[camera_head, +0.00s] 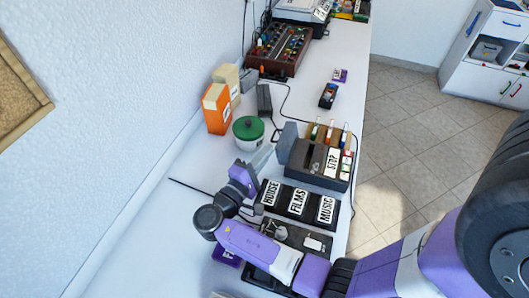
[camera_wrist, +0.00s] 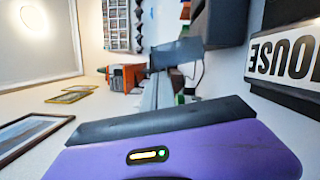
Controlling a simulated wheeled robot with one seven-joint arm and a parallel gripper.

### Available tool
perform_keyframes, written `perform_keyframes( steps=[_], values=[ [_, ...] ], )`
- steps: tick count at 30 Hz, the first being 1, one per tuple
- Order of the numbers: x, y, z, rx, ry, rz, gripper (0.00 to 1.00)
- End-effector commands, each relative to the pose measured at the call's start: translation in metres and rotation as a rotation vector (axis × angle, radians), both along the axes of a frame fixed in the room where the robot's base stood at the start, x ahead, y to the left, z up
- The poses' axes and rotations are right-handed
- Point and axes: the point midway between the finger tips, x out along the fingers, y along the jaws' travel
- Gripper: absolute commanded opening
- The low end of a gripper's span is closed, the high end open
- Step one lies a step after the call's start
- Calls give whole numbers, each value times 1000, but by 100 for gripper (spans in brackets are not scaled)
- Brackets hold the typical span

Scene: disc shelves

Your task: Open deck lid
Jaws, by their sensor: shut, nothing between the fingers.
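The deck (camera_head: 318,160) is a dark box with a white "STOP" label on the white counter. A flat grey panel, which looks like its lid (camera_head: 287,143), stands up at the box's left side, tilted away from the top. In the wrist view the same panel (camera_wrist: 176,53) sticks out from the dark box (camera_wrist: 218,20). My gripper (camera_head: 268,152) is shut and empty, its pale fingers just left of the panel. The fingers (camera_wrist: 155,90) also show in the wrist view, pointing towards the panel. I cannot tell whether they touch it.
A green-lidded tub (camera_head: 248,132) and an orange box (camera_head: 216,110) are behind my gripper, near the wall. A mixer (camera_head: 279,50) stands farther back. The counter's right edge is close.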

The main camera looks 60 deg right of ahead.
Motion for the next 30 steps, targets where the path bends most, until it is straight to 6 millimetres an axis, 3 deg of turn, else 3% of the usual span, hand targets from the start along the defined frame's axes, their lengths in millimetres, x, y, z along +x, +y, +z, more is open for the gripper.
perform_keyframes(
  steps=[12, 24, 30],
  values=[
    [-21, -3, 19, 46, -327, 1, 0],
    [-21, -4, 19, 46, -334, 0, 0],
    [-9, -15, 20, 45, -336, -1, 0]
  ],
)
